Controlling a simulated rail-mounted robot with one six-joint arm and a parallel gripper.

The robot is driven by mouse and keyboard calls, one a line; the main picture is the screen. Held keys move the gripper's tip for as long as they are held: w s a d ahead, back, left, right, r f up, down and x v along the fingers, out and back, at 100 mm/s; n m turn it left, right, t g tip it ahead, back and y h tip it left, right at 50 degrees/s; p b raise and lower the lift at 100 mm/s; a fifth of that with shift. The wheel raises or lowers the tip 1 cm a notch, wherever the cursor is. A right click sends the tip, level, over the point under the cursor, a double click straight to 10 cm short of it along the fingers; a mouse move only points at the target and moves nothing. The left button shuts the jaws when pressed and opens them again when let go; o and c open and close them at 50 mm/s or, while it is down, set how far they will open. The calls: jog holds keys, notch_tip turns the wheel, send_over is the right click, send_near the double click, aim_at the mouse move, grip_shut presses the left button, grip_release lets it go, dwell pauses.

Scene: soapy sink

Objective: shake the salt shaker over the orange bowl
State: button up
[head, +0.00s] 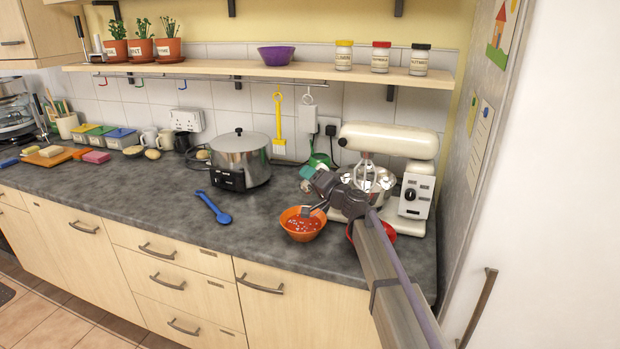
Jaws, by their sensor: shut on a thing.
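The orange bowl (291,229) stands on the dark worktop near its front edge, with red contents dotted with white specks. My gripper (314,191) is at the end of my arm, just above and behind the bowl's right side. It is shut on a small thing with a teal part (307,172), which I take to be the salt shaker. The gripper hides much of the shaker, so its exact tilt is unclear.
A cream stand mixer (392,142) with a metal bowl stands close behind my gripper. A red bowl (386,233) is partly hidden by my arm. A steel pot (240,152) and blue spoon (213,207) lie left. The shelf (240,70) runs above.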

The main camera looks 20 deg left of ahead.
notch_tip(320, 180, down, 3)
jog(key=shift+r+b, duration=0.2)
jog(key=shift+b, duration=0.35)
notch_tip(320, 180, up, 4)
jog(key=p, duration=0.4)
notch_tip(320, 180, down, 4)
jog(key=b, duration=0.4)
notch_tip(320, 180, up, 4)
jog(key=p, duration=0.4)
notch_tip(320, 180, down, 4)
jog(key=b, duration=0.3)
jog(key=shift+r+b, duration=0.1)
jog(key=shift+b, duration=0.3)
notch_tip(320, 180, up, 4)
jog(key=p, duration=0.4)
jog(key=shift+f, duration=0.25)
